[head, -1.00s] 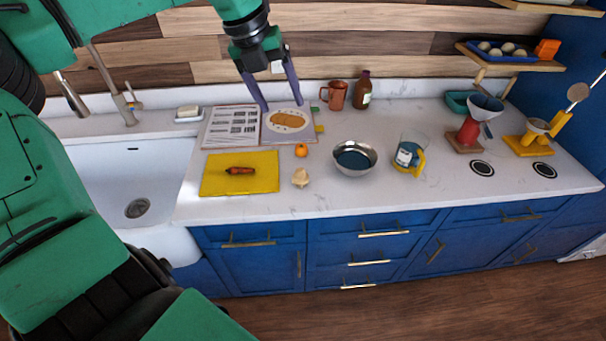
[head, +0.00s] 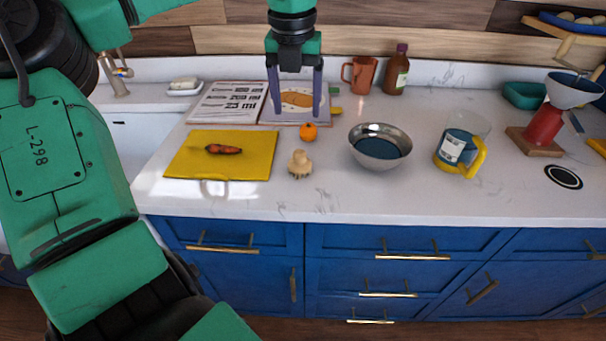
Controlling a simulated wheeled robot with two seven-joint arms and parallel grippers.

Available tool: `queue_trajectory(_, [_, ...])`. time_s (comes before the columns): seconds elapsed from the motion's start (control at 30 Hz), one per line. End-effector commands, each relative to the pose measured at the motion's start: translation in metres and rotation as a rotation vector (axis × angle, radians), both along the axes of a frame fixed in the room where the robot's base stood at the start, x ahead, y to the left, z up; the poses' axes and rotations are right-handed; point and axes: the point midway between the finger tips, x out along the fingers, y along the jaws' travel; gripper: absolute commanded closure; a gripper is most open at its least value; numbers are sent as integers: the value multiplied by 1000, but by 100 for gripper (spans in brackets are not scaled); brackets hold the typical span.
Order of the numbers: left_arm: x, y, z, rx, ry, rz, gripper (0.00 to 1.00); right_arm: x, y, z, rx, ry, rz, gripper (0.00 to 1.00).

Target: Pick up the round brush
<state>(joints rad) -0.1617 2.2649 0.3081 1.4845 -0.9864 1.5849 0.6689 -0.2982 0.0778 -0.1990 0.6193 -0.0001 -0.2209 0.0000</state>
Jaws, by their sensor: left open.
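The round brush (head: 299,164) is a small pale wooden knob with short bristles underneath. It stands on the white counter, right of the yellow cutting board and in front of the orange fruit. My left gripper (head: 296,117) points down with its two fingers apart and nothing between them. In the picture it is over the open book, behind the brush and the fruit; its exact height is hard to tell. My right gripper is not in view.
The orange fruit (head: 309,132) lies just behind the brush. A yellow board (head: 250,166) with a carrot-like item (head: 223,149) is left; a metal bowl (head: 393,135) and a measuring jug (head: 472,154) are right. The open book (head: 228,105) lies behind. Counter in front of the brush is clear.

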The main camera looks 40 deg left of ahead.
Motion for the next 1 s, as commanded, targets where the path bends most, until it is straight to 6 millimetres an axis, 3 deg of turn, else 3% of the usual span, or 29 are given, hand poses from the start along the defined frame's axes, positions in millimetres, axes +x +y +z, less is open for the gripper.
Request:
queue_trajectory(0.3, [9, 5, -70, -4, 5, -1, 24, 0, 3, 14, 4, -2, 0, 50])
queue_trajectory(0.67, [20, 8, -126, -2, 4, -1, 24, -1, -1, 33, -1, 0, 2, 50])
queue_trajectory(0.93, [22, 9, -136, -2, -1, -1, 24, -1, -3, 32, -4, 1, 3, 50])
queue_trajectory(1.0, [22, 9, -136, -2, -1, -1, 51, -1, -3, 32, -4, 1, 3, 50])
